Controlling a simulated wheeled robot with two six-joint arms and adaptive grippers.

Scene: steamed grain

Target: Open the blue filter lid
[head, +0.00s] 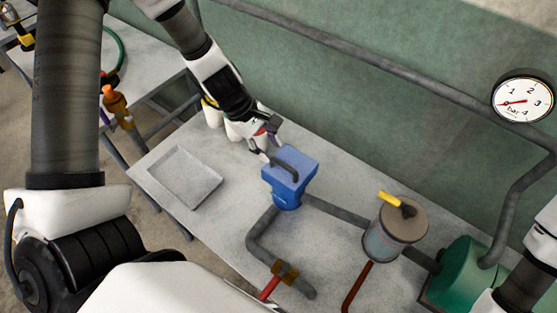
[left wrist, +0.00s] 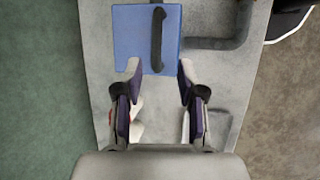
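The blue filter (head: 288,188) stands on the grey table in the middle of the head view. Its flat blue lid (head: 301,161) is on top and carries a dark arched handle (head: 285,161). In the left wrist view the lid (left wrist: 130,42) and handle (left wrist: 158,38) lie ahead of the fingers. My left gripper (head: 268,148) is just behind the filter in the head view; it is open and empty, with the handle's near end between and slightly beyond its fingertips (left wrist: 158,72). My right arm shows at the right edge of the head view, but its gripper is out of view.
A shallow grey tray (head: 184,178) lies left of the filter. White containers (head: 212,111) stand behind my left gripper. Pipes (head: 338,211) run from the filter to a round canister with a yellow handle (head: 397,232). A green pump (head: 462,272) is at right.

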